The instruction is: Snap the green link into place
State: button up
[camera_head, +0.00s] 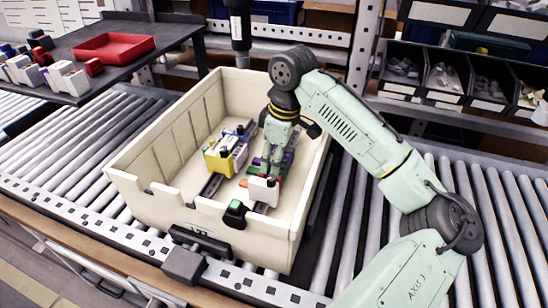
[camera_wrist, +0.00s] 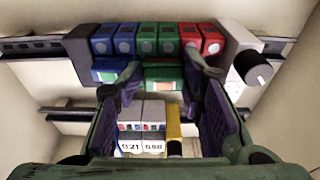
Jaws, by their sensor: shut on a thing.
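In the wrist view, a green link (camera_wrist: 164,76) lies between the fingertips of my gripper (camera_wrist: 163,70). The fingers stand on either side of it and are shut on it. It is right in front of a row of terminal blocks, with blue blocks (camera_wrist: 125,40), a green block (camera_wrist: 167,40) and red blocks (camera_wrist: 200,38). I cannot tell whether the link touches or sits in the row. In the head view, my gripper (camera_head: 272,158) reaches down into the cream crate (camera_head: 150,190) over the right-hand rail assembly, and it hides the link.
A grey-white module with a black knob (camera_wrist: 252,66) closes the row's right end. A second rail carries white-grey modules (camera_wrist: 140,115) and a yellow module (camera_wrist: 174,130). The crate walls surround both rails. A red tray (camera_head: 113,47) lies on the dark side table.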

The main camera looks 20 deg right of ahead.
jog(key=shift+o, duration=0.2)
jog(key=shift+w+d+f, duration=0.15)
jog(key=shift+w+f, duration=0.05)
jog(key=shift+f, duration=0.45)
jog(key=shift+o, duration=0.8)
jog(key=shift+g+y+p, duration=0.5)
jog(key=shift+g+p, duration=0.4)
jog(key=shift+p, duration=1.15)
jog(key=shift+f, duration=0.15)
jog(key=shift+c, duration=0.7)
jog(key=shift+w, duration=0.1)
jog(key=shift+g+y, duration=0.3)
jog(key=shift+g, duration=0.1)
jog(key=shift+c, duration=0.6)
jog(key=shift+o, duration=0.3)
jog(key=shift+f, duration=0.3)
